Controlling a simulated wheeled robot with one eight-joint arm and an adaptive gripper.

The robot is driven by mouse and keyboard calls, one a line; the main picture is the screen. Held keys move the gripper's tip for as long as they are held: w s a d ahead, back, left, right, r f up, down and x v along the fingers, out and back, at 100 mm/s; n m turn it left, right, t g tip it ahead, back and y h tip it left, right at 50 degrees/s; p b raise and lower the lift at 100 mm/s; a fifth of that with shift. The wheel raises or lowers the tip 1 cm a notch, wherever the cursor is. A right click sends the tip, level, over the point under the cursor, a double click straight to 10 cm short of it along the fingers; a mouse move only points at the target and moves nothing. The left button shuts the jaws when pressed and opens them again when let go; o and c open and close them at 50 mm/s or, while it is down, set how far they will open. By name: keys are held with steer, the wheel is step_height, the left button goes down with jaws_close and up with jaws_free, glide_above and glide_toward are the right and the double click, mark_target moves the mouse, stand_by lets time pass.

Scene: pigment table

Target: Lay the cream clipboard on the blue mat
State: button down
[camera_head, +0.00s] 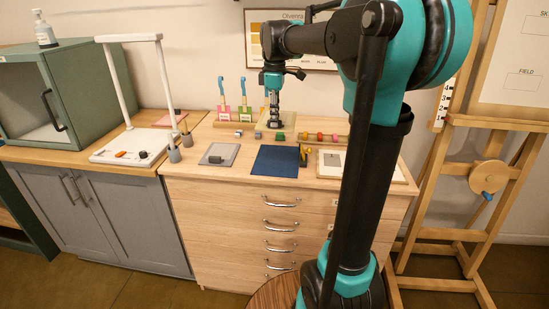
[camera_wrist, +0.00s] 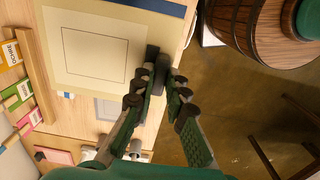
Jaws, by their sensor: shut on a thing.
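The cream clipboard (camera_wrist: 90,50), with a thin square outline on its face, fills the upper left of the wrist view. My gripper (camera_wrist: 160,70) is shut at its edge on the dark clip (camera_wrist: 152,54). In the head view my gripper (camera_head: 273,115) points down at the back of the drawer cabinet's top, and a small part of the clipboard (camera_head: 262,122) shows around it. The blue mat (camera_head: 275,161) lies flat and bare at the front of the top. Part of it shows at the wrist view's top edge (camera_wrist: 160,6). I cannot tell the clipboard's height above the top.
A grey slab (camera_head: 219,154) lies left of the mat, and a framed white board (camera_head: 333,163) lies to its right. Small coloured blocks (camera_head: 280,136) sit behind the mat. A rack of labelled pigment packets (camera_head: 244,113) stands at the back, and small cups (camera_head: 187,139) stand left.

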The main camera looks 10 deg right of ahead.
mark_target(275, 129)
step_height(275, 129, down, 16)
steer(key=shift+r, duration=0.1)
stand_by(0.4)
steer(key=c, duration=1.5)
jaws_free()
steer(key=shift+c, duration=0.2)
step_height(275, 129, up, 12)
steer(key=shift+f, duration=0.25)
steer(key=s+d+f+m+t, duration=0.2)
steer(key=s+f+m, duration=0.5)
steer(key=s+f, duration=0.4)
steer(key=s+d+f+m+t, duration=0.2)
steer(key=s+f+m, duration=0.5)
steer(key=s+f, duration=0.3)
steer(key=shift+s+f, duration=0.4)
steer(key=shift+s, duration=0.1)
